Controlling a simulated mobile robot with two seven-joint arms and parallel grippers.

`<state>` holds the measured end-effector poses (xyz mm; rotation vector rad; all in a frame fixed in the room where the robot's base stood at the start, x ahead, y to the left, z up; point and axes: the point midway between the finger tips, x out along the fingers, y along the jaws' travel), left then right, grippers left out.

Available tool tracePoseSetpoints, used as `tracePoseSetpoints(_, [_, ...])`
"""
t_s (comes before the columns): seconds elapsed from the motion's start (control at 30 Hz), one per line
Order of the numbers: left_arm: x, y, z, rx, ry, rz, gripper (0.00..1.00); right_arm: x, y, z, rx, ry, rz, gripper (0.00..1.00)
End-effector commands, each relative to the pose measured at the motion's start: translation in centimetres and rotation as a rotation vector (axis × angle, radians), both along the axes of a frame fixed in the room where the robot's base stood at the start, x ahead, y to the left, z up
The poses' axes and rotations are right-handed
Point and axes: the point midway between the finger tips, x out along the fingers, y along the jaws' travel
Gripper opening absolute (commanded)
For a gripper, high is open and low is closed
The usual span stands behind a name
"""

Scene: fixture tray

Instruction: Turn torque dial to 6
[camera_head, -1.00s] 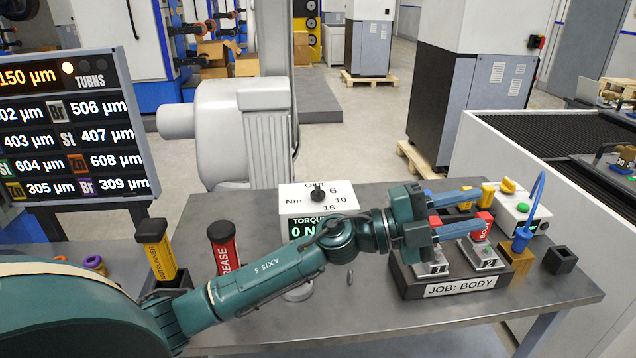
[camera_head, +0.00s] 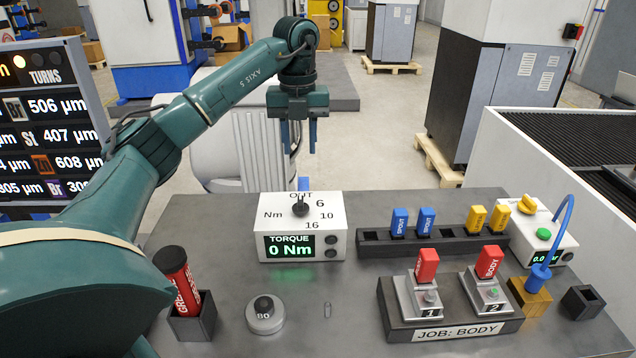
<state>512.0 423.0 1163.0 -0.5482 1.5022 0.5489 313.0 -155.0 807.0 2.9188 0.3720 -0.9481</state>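The torque unit is a white box (camera_head: 336,243) on the grey table, with a green display (camera_head: 289,247) reading "TORQUE 0 Nm". Its black dial (camera_head: 301,206) stands on the top face, among the marks OUT, 6, 10 and 16. The dial seems to point up toward OUT, but its pointer is small. My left gripper (camera_head: 299,140) hangs above and behind the box, with its two blue-grey fingers pointing down, apart and empty. It does not touch the dial. My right gripper is out of view.
A black rack (camera_head: 450,243) with blue and yellow pieces stands right of the box. In front of it is the JOB: BODY fixture (camera_head: 400,331) with two red pieces. A round weight (camera_head: 265,315) marked 80 and a grease holder (camera_head: 193,325) stand front left.

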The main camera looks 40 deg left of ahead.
Motion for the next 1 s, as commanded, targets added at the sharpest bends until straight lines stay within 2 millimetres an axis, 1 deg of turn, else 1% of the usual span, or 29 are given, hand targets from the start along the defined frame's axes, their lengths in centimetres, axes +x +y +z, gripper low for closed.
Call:
tracePoseSetpoints(0.07, [-0.1,0.1,-0.3,0.004,0.005,0.004,0.35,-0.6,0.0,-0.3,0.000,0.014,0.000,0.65])
tracePoseSetpoints(0.17, [-0.1,0.1,-1.4,0.003,0.005,0.003,0.35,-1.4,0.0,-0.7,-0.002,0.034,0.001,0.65])
tracePoseSetpoints(0.27, [-0.2,0.1,-3.1,0.003,0.008,0.002,0.35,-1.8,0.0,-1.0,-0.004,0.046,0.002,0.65])
tracePoseSetpoints(0.43, [-0.1,0.1,-6.8,0.002,0.007,0.001,0.35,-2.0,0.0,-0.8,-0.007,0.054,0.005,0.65])
tracePoseSetpoints(0.6, [-0.1,0.0,-10.0,0.000,0.006,0.000,0.35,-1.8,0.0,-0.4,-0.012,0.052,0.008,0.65])
tracePoseSetpoints(0.7, [-0.1,0.0,-11.4,0.000,0.004,0.000,0.35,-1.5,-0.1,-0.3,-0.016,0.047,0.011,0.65])
tracePoseSetpoints(0.83, [-0.1,0.0,-12.6,0.000,0.003,0.000,0.35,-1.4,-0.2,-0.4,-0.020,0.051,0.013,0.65])
tracePoseSetpoints(1.0, [0.0,0.0,-13.1,0.001,0.001,-0.001,0.35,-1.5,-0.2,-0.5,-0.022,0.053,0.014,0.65])
